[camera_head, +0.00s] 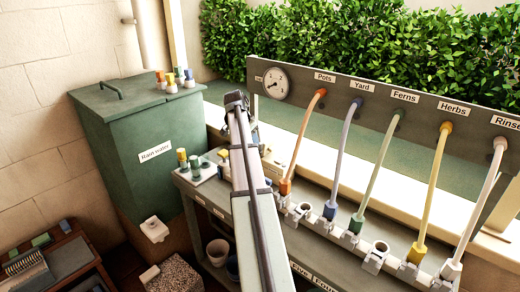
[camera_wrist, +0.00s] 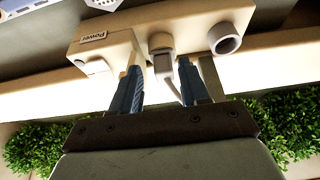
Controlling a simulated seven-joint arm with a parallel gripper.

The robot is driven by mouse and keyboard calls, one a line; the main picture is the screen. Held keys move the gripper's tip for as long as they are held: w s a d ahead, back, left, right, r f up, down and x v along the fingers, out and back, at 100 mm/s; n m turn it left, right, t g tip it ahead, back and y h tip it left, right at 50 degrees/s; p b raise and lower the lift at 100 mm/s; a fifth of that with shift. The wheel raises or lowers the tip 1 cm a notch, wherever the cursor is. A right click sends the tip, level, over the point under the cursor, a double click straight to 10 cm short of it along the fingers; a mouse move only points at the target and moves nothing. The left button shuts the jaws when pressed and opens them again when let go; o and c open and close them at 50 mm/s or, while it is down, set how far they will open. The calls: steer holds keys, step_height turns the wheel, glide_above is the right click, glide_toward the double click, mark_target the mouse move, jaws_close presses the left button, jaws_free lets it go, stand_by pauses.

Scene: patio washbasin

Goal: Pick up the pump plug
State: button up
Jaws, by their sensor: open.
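In the wrist view, a cream power box (camera_wrist: 112,38) labelled "Power" runs across the top. A grey plug (camera_wrist: 163,66) with a lead sits at its middle socket; I take it for the pump plug, though no label on it shows. My gripper (camera_wrist: 159,68) is open, with one blue finger on each side of the plug. I cannot tell whether either finger touches it. In the head view, my arm hides the gripper and the plug; part of the cream box (camera_head: 275,168) shows beside the arm.
An empty round socket (camera_wrist: 224,40) is right of the plug. In the head view, coloured hoses (camera_head: 342,155) hang from a labelled panel (camera_head: 350,82) to the right. A green rainwater bin (camera_head: 135,135) with coloured fittings stands at the left. A hedge grows behind.

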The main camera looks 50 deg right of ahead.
mark_target(260, 148)
steer(key=d, duration=0.4)
steer(key=shift+d, duration=0.2)
steer(key=shift+x, duration=2.55)
steer(key=c, duration=0.7)
